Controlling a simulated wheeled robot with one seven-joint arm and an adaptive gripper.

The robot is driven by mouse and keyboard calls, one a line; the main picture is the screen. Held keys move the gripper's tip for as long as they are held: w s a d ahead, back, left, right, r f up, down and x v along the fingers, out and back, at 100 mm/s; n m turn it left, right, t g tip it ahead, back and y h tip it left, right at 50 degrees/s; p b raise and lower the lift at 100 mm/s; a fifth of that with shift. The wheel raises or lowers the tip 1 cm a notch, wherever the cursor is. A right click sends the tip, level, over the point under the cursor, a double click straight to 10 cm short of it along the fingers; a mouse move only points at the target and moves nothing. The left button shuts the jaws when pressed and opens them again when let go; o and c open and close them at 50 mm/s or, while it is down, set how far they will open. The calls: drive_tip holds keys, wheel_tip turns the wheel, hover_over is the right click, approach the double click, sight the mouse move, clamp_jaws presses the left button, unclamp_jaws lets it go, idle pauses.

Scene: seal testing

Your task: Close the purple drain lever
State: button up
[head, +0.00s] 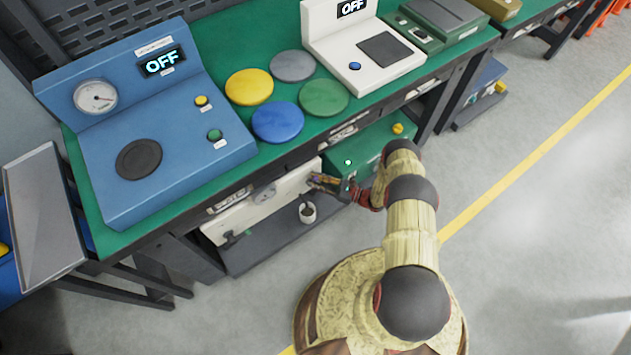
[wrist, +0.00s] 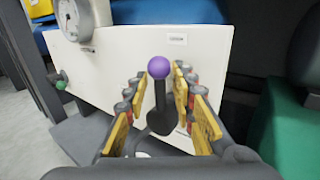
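The purple drain lever shows in the wrist view as a black handle with a purple ball (wrist: 159,67) on its end, on the front of a white panel (wrist: 120,70). The handle stands upright in the picture, ball at the top. My gripper (wrist: 160,90) is open, with one finger on each side of the lever and gaps between the fingers and the handle. In the head view my gripper (head: 322,183) is at the right part of the white panel (head: 285,187) under the bench. The lever cannot be made out there.
A gauge (wrist: 75,18) and a green knob (wrist: 62,82) are on the panel's left. A green box (head: 370,145) stands close to the right. A small white cup (head: 308,212) is below my gripper. The green-topped bench (head: 225,75) overhangs the panel.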

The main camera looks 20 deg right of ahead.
drive_tip(key=shift+c, duration=1.2)
clamp_jaws()
drive_tip(key=shift+s, duration=0.15)
